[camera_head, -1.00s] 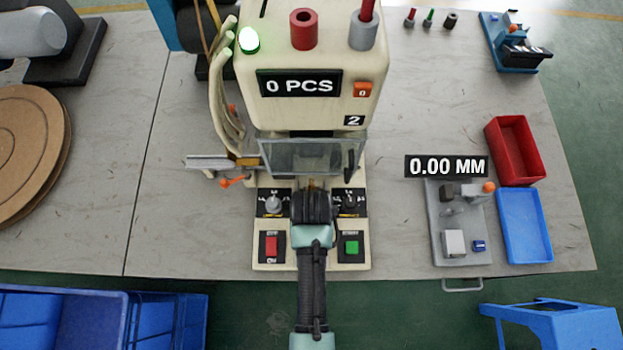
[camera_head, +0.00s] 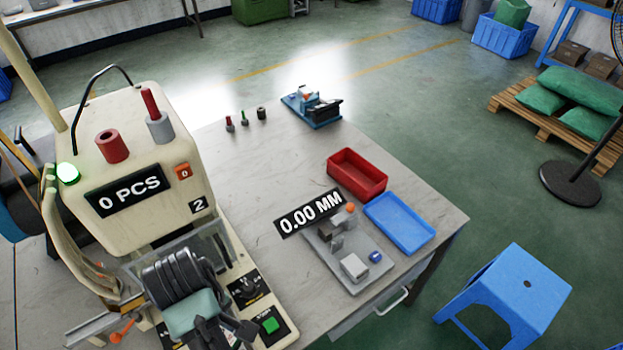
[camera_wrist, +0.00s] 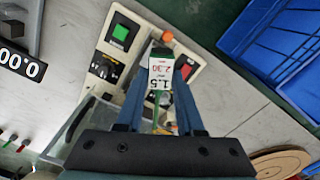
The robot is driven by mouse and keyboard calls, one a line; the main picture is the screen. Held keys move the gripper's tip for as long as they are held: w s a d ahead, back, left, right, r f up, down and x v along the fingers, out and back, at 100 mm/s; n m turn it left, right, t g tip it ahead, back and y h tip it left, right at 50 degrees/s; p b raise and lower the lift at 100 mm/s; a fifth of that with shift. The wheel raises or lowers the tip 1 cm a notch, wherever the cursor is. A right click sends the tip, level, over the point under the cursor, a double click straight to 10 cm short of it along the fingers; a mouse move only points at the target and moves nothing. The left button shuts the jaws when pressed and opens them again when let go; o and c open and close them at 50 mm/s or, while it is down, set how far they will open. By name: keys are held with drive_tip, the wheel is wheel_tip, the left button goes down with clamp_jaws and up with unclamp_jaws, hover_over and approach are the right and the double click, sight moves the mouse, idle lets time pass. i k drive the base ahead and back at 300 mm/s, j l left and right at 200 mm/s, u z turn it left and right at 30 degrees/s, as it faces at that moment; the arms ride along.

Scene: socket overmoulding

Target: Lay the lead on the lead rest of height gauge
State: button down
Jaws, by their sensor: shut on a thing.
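The height gauge (camera_head: 322,258) is a grey plate on the table, right of the machine. It carries grey posts, a white block, an orange knob and a "0.00 MM" display (camera_head: 310,213). I cannot tell which part is the lead rest. The display also shows upside down at the left of the wrist view (camera_wrist: 20,64). In the wrist view my gripper (camera_wrist: 161,62) is shut on the lead, a thin green strand (camera_wrist: 158,108) between the blue fingers. A white tag reading 1.5 and 2.30 covers part of it. My arm hides the gripper in the head view.
The cream moulding machine (camera_head: 130,140) stands at left, close to my arm. A red bin (camera_head: 357,175) and a blue tray (camera_head: 400,223) sit right of the gauge. A blue fixture (camera_head: 312,107) is farther back. A blue stool (camera_head: 515,295) stands beyond the table's right edge.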

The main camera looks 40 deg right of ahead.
sight(343, 252)
drive_tip(key=i+l+z, duration=0.1)
drive_tip(key=l+z, duration=0.25)
drive_tip(key=i+l+z, duration=0.2)
drive_tip(key=l+z, duration=0.15)
drive_tip(key=i+l+u, duration=0.25)
drive_tip(key=l+u, duration=0.2)
drive_tip(key=l, duration=0.15)
drive_tip(key=i+l+u, duration=0.25)
drive_tip(key=k+l, duration=0.1)
